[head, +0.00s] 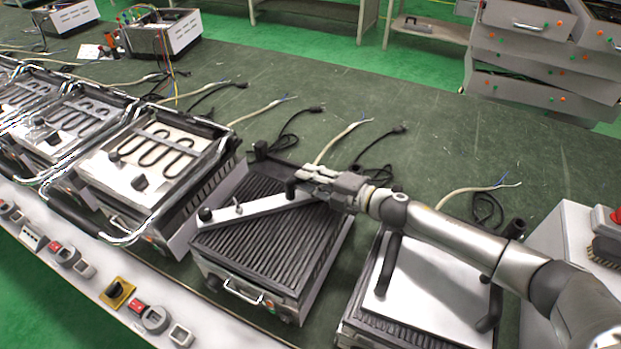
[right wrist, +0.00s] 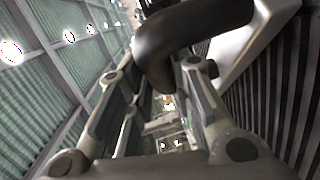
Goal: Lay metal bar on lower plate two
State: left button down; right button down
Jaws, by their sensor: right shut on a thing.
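The metal bar (head: 255,208) is a flat pale strip with a dark knob at its left end and a dark handle (head: 290,188) near its right end. It lies at a slant over the black ribbed lower plate (head: 265,243) of the middle grill unit. I cannot tell whether it touches the ribs. My right gripper (head: 303,178) is shut on the bar's handle at the plate's back right. In the right wrist view the dark handle (right wrist: 185,35) sits between the fingers, with the pale bar (right wrist: 255,45) beside it and ribs at the right. My left gripper is not in view.
A unit with a smooth pale plate (head: 425,285) stands to the right, partly under my right arm. Units with looped heating elements (head: 155,155) stand to the left. Loose cables (head: 340,140) lie behind. The green bench (head: 420,110) is mostly clear farther back.

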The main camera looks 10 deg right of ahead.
jog(key=c, duration=1.7)
grip_release()
jog(key=shift+f, duration=0.15)
jog(key=o, duration=0.4)
jog(key=shift+r, duration=0.2)
jog(key=shift+s+d, duration=0.2)
jog(key=b+v, duration=0.1)
jog(key=v, duration=0.5)
jog(key=shift+s+f, duration=0.1)
jog(key=shift+s+d, duration=0.25)
jog(key=shift+d, duration=0.05)
